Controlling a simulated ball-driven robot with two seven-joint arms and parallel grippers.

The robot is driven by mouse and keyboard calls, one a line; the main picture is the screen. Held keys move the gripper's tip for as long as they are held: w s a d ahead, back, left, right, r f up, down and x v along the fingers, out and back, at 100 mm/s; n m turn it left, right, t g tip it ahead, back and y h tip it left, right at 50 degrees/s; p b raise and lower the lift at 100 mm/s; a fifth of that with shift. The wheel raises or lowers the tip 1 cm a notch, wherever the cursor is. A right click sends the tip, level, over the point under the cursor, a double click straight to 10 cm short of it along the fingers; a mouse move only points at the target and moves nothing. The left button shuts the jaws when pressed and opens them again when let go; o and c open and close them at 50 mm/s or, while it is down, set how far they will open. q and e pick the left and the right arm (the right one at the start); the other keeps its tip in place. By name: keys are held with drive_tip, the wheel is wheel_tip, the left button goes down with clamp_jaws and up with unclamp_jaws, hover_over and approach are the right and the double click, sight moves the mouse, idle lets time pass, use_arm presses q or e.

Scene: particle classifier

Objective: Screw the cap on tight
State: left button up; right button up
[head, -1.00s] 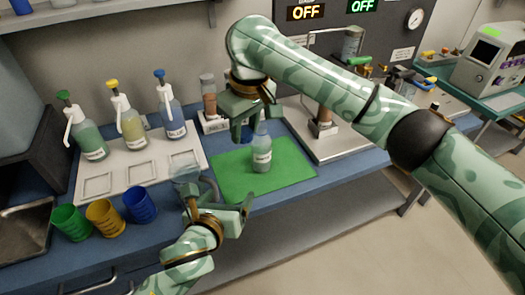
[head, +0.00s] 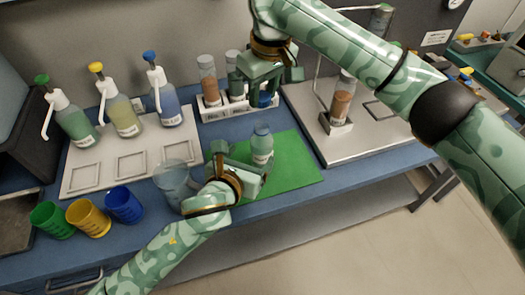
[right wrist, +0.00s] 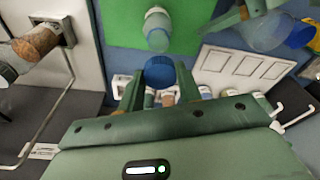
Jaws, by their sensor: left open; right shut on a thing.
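The bottle (head: 262,147) is pale blue-green with a white label and stands upright on the green mat (head: 295,170). Its top carries no blue cap. It also shows in the right wrist view (right wrist: 157,30). My right gripper (head: 266,90) is shut on the blue cap (right wrist: 160,72), which it holds beyond the bottle in the head view, apart from it. My left gripper (head: 243,165) is open at the bottle's left and near side, its fingers close to the lower body. The head view does not settle whether they touch; one finger (right wrist: 228,18) shows beside the bottle in the right wrist view.
A rack with sample tubes (head: 208,82) stands behind the mat. Left are pump bottles (head: 120,112) on a white tray (head: 80,178), coloured cups (head: 88,218) and a clear beaker (head: 172,185). A metal stand (head: 340,145) is at right. The mat's right part is clear.

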use_arm(q)
drive_tip(key=x, duration=1.1)
drive_tip(key=shift+w+d+f, duration=0.1)
drive_tip(key=shift+w+f, duration=0.05)
drive_tip(key=shift+w, duration=0.15)
drive_tip(key=c, duration=1.5)
use_arm(e)
hover_over(261, 129)
drive_tip(key=shift+s+d+f, duration=0.1)
drive_tip(key=shift+d+f, duration=0.05)
drive_tip(key=shift+f, duration=1.1)
drive_tip(key=shift+s+d+f, duration=0.1)
drive_tip(key=shift+d+f, duration=0.05)
drive_tip(key=shift+f, duration=1.1)
drive_tip(key=shift+f, duration=0.1)
drive_tip(key=shift+f, duration=0.8)
drive_tip(key=shift+f, duration=0.55)
use_arm(q)
clamp_jaws()
use_arm(e)
drive_tip(key=o, duration=0.8)
drive_tip(key=shift+o, duration=1.1)
drive_tip(key=shift+s+a, duration=0.1)
drive_tip(key=shift+a, duration=0.05)
